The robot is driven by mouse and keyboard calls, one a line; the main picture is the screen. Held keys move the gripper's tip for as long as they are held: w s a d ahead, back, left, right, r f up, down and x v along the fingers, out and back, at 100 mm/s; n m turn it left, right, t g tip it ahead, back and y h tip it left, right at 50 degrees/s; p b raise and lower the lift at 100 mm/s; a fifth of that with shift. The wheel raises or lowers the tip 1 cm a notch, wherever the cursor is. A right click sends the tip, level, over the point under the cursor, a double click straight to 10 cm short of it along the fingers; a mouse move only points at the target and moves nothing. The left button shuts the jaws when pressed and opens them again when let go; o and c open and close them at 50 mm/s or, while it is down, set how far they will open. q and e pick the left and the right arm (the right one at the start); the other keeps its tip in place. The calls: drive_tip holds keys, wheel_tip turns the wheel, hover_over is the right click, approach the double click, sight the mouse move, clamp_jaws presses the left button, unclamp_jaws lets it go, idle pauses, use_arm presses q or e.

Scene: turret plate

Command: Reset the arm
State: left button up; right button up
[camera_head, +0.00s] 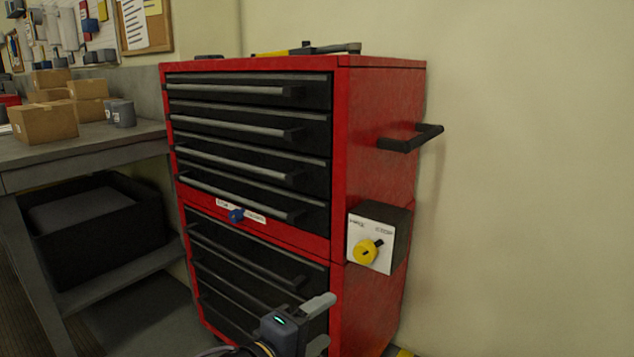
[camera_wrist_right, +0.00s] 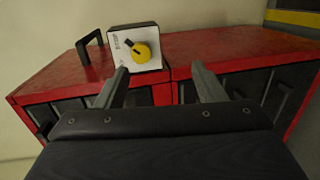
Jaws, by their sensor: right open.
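My right gripper (camera_head: 318,322) is low in the head view, in front of the lower drawers of a red tool cabinet (camera_head: 384,92). In the right wrist view my right gripper (camera_wrist_right: 158,85) shows two grey fingers spread apart with nothing between them. A white-faced box with a yellow rotary knob (camera_head: 368,251) is fixed to the cabinet's right side. The knob (camera_wrist_right: 140,53) also shows in the right wrist view, beyond the fingers and near the left one. The gripper is apart from it. My left gripper is in neither view.
Tools (camera_head: 307,48) lie on top. A grey workbench (camera_head: 92,142) with cardboard boxes (camera_head: 44,122) and a black bin (camera_head: 98,228) stands left. A bare wall is right.

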drive_tip(key=s+d+f+m+g+y, duration=0.25)
drive_tip(key=s+d+f+g, duration=0.2)
drive_tip(key=d, duration=0.55)
drive_tip(key=s+d+f+m+g+y, duration=0.25)
drive_tip(key=d+f+g, duration=0.25)
drive_tip(key=d, duration=0.5)
drive_tip(key=s+f+m+t+y, duration=0.3)
drive_tip(key=s+m+y, duration=0.5)
drive_tip(key=s, duration=0.5)
use_arm(q)
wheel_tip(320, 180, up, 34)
drive_tip(key=p, duration=3.4)
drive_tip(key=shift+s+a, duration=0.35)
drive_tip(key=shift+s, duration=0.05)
use_arm(e)
wheel_tip(320, 180, up, 34)
drive_tip(key=n+y, duration=0.1)
drive_tip(key=shift+w+d+r, duration=0.15)
drive_tip(key=shift+w+r, duration=0.05)
drive_tip(key=shift+w, duration=0.1)
